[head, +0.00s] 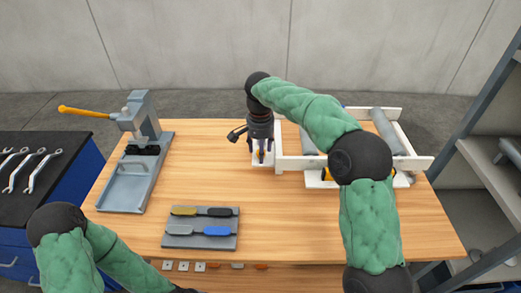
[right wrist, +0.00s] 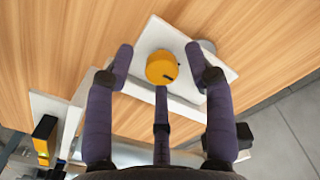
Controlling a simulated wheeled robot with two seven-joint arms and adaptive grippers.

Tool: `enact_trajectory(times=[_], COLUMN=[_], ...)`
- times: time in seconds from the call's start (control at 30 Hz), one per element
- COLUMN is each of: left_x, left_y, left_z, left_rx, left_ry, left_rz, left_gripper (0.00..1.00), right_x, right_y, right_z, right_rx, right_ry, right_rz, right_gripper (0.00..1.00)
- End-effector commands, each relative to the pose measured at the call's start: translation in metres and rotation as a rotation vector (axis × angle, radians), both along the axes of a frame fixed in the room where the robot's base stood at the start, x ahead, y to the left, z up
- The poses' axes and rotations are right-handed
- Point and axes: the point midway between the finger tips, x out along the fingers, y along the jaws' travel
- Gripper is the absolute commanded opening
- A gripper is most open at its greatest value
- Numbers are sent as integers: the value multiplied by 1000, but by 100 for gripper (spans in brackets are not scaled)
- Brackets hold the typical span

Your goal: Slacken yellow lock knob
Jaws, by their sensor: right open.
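The yellow lock knob (right wrist: 162,68) is round with a dark slot mark. It sits on a white plate (right wrist: 212,72) in the right wrist view. My right gripper (right wrist: 158,54) is open, with one purple finger on each side of the knob and visible gaps. I cannot tell whether the fingertips are down at its height. In the head view my right gripper (head: 262,151) points down over the left end of the white frame (head: 292,163) and mostly hides the knob. My left arm is at the lower left, its gripper out of view.
Grey cylinders (head: 386,128) lie in the white frame. A second yellow-and-black part (right wrist: 44,138) is on the frame. A grey tool tray (head: 200,242) and a grey lever press (head: 140,150) stand on the wooden table (head: 310,225). The middle of the table is clear.

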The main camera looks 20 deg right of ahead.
Motion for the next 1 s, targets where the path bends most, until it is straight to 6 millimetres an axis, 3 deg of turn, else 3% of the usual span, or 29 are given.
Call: enact_trajectory(times=[0.03,0.2,0.57,1.0], left_x=[0,0,0,0], left_y=[0,0,0,0], left_z=[0,0,8,64], left_rx=[0,0,0,0], left_ry=[0,0,0,0], left_rz=[0,0,0,0], left_gripper=[40,40,40,40], right_x=[0,0,-1,-2], right_y=[0,0,1,1], right_z=[0,0,1,5], right_rx=[0,1,1,2], right_ry=[0,1,4,10], right_rz=[0,0,36,348], right_gripper=[46,0,0,0])
